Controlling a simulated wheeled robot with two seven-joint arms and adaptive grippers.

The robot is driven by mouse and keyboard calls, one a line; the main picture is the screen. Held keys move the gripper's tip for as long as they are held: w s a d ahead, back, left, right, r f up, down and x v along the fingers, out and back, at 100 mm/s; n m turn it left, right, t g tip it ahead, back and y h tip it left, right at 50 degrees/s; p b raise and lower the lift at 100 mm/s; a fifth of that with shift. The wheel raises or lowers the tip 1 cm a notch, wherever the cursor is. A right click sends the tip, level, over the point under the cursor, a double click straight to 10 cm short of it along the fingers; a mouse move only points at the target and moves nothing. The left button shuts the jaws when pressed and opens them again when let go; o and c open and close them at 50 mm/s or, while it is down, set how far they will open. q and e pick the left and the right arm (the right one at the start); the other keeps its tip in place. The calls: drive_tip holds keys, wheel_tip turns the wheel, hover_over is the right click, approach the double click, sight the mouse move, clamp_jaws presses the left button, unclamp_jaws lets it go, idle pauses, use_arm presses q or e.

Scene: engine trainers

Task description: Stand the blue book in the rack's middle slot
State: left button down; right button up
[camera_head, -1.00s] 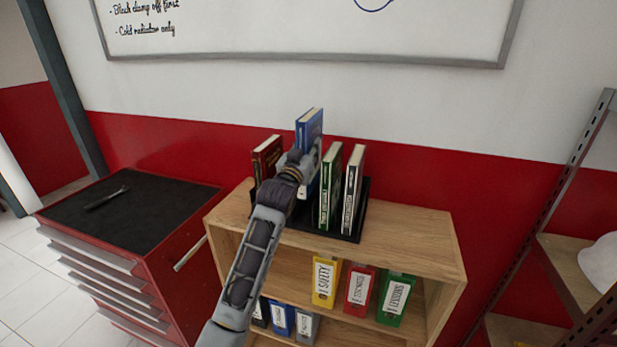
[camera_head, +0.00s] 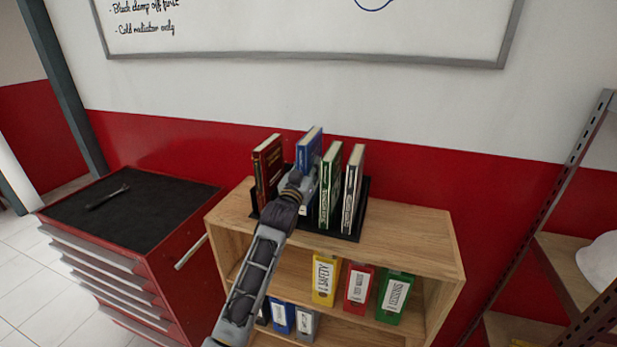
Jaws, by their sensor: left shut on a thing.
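The blue book (camera_head: 311,145) stands upright in the black rack (camera_head: 352,236) on top of the wooden shelf unit, between a dark red book (camera_head: 267,165) on the left and a green book (camera_head: 330,185) on the right. A black book with a pale label (camera_head: 352,190) stands at the right. My left gripper (camera_head: 303,181) is shut on the blue book, and its wrist covers the book's lower part. Whether the book's bottom touches the rack floor is hidden. My right gripper is not in view.
The wooden shelf unit (camera_head: 424,237) holds several coloured binders below. A red tool cabinet (camera_head: 180,260) with a wrench (camera_head: 107,197) on its black top stands at the left. A metal shelf (camera_head: 565,275) stands at the right. The shelf top right of the rack is clear.

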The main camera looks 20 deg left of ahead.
use_arm(q)
wheel_tip(320, 180, down, 3)
drive_tip(key=shift+f, duration=0.1)
idle(0.3)
drive_tip(key=c, duration=1.1)
unclamp_jaws()
drive_tip(key=shift+f, duration=0.2)
drive_tip(key=shift+s+r, duration=0.1)
drive_tip(key=shift+s+f+b, duration=0.2)
drive_tip(key=shift+s+f, duration=0.05)
drive_tip(key=shift+s, duration=1.1)
drive_tip(key=shift+s+f+b, duration=0.15)
drive_tip(key=shift+s+f, duration=0.05)
drive_tip(key=shift+s, duration=1.1)
drive_tip(key=shift+s+a+f+b, duration=0.1)
drive_tip(key=shift+s+f+b, duration=0.1)
drive_tip(key=shift+s, duration=0.9)
drive_tip(key=shift+s+a+f+b, duration=0.1)
drive_tip(key=shift+s+b, duration=0.1)
drive_tip(key=shift+s, duration=0.85)
drive_tip(key=shift+s+f+b, duration=0.15)
drive_tip(key=shift+s+b, duration=0.05)
drive_tip(key=shift+s, duration=0.9)
